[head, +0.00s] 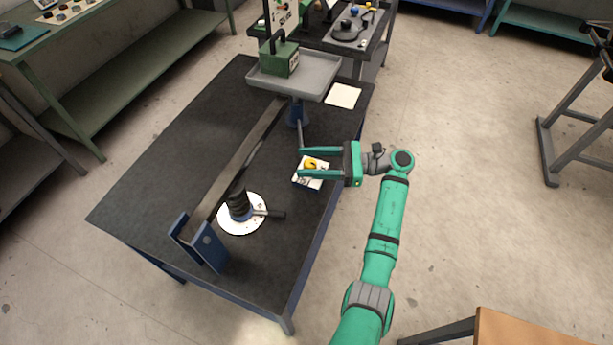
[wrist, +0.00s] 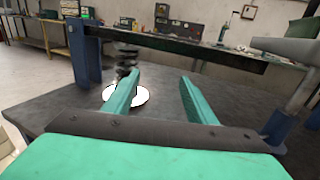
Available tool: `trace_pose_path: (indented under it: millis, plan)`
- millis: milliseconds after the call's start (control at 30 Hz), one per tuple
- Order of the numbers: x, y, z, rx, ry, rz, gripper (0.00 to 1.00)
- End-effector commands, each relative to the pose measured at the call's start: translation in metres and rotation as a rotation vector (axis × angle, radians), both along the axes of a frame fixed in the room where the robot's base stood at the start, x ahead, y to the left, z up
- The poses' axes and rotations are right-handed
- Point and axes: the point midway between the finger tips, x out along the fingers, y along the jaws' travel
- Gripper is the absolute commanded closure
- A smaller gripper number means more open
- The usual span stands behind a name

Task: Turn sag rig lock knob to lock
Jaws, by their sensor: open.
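The lock knob (head: 310,163) is yellow and sits on a white plate (head: 312,182) on the dark rig table. My gripper (head: 299,162) is open. In the head view its two teal fingers reach left over the knob and plate, which show between and below them. I cannot tell the height gap or whether a finger touches the knob. In the wrist view the open fingers (wrist: 155,95) point across the table, and the knob is not visible there. The sag rig has a long grey bar (head: 243,155) between a blue bracket (head: 205,245) and a blue post (head: 297,113).
A black spring stack (head: 239,202) with a dark handle stands on a white disc (head: 243,222). A grey tray (head: 318,82) holds a green weight (head: 279,58) at the far end. A pale sheet (head: 343,95) lies beside it.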

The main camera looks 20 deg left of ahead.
Motion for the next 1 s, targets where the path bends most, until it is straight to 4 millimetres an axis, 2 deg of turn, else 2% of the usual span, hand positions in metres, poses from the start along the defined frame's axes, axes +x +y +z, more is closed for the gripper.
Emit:
trace_pose_path:
  millis: [300,500,700,1000]
  plan:
    - [-0.044,-0.013,0.020,0.001,-0.003,-0.001,0.49]
    - [-0.066,-0.019,0.030,0.001,-0.002,0.000,0.49]
    - [-0.075,-0.022,0.034,-0.001,-0.001,0.000,0.49]
    - [-0.075,-0.022,0.034,0.000,0.000,-0.001,0.49]
